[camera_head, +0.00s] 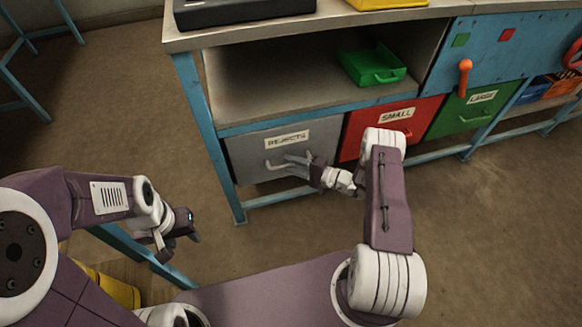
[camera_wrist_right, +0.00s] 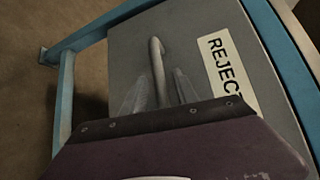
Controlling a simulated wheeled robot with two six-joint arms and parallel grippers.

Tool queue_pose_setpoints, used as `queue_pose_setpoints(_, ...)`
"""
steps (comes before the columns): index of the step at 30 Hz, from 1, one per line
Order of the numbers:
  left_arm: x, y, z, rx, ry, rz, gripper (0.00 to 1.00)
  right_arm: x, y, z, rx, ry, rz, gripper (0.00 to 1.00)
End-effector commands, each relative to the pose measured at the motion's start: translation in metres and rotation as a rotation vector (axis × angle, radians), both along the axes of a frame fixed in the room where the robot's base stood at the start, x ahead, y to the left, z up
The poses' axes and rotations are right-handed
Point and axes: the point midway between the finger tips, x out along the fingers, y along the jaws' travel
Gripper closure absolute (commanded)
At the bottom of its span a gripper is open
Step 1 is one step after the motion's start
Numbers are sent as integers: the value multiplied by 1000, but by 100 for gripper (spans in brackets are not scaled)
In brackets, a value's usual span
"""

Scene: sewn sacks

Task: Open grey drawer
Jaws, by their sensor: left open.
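The grey drawer (camera_head: 241,152), labelled REJECTS, sits shut under the bench's left end. It also shows in the right wrist view (camera_wrist_right: 200,50). Its pale bar handle (camera_wrist_right: 157,65) stands out from the front. My right gripper (camera_head: 292,163) is at the drawer front by the handle. In the right wrist view its two fingers (camera_wrist_right: 160,92) are apart, with the near end of the handle between them. I cannot tell whether they touch it. My left gripper (camera_head: 178,238) is open and empty, low and left, away from the drawer.
A red drawer (camera_head: 365,133) labelled SMALL and a green drawer (camera_head: 462,113) labelled LARGE are to the right. A green tray (camera_head: 373,66) lies on the open shelf. A blue bench leg (camera_head: 208,145) borders the grey drawer. Floor in front is clear.

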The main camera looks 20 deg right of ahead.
Motion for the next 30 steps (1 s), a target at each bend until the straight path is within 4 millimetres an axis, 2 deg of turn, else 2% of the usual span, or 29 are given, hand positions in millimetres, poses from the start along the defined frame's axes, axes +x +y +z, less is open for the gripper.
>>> queue_pose_setpoints(8, 0, 0, -1, 0, 0, 0, 57, 2, 2, 0, -1, -1, 0, 64)
queue_pose_setpoints(9, 0, 0, -1, 0, 0, 0, 57, 2, 2, 0, -1, -1, 0, 76)
queue_pose_setpoints(12, 0, 0, -1, 0, 0, 0, 57, 2, 2, 0, -1, -1, 0, 100)
queue_pose_setpoints(30, 0, 0, -1, 0, 0, 0, 57, 2, 2, 0, 0, 0, 0, 100)
